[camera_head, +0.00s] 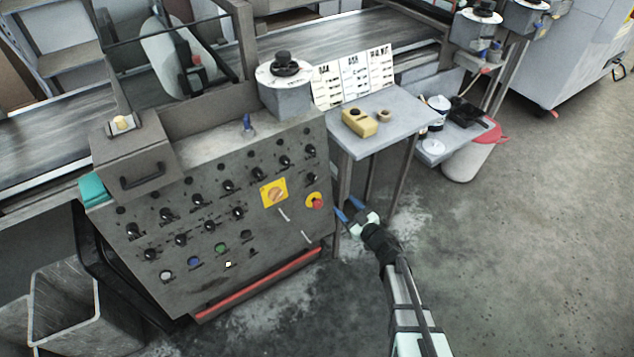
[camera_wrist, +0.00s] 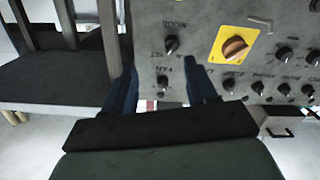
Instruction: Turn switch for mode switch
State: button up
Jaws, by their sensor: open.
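The grey control panel (camera_head: 215,262) carries rows of black rotary knobs and small buttons. In the wrist view, the panel appears turned over. One black knob (camera_wrist: 171,44) lies beyond the open fingers, and a second black knob (camera_wrist: 163,82) shows between them. Contact is not visible. An orange rotary switch on a yellow plate (camera_head: 273,194) is left of my gripper; it also shows in the wrist view (camera_wrist: 235,47).
A red emergency button (camera_head: 316,201) sits near the panel's right edge. A small grey table (camera_head: 384,108) with a yellow block (camera_head: 359,122) stands behind my gripper. A red bar (camera_head: 260,284) runs along the panel's bottom. Open floor (camera_head: 530,230) lies to the right.

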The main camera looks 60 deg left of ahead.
jog(key=s+r+g, duration=0.1)
jog(key=s, duration=0.1)
send_near(313, 178)
jog(key=shift+y, duration=0.4)
jog(key=a, duration=0.5)
jog(key=a+f, duration=0.1)
jog(key=a, duration=0.2)
jog(key=shift+s, duration=0.2)
jog(key=shift+c, duration=0.3)
jog(key=c, duration=1)
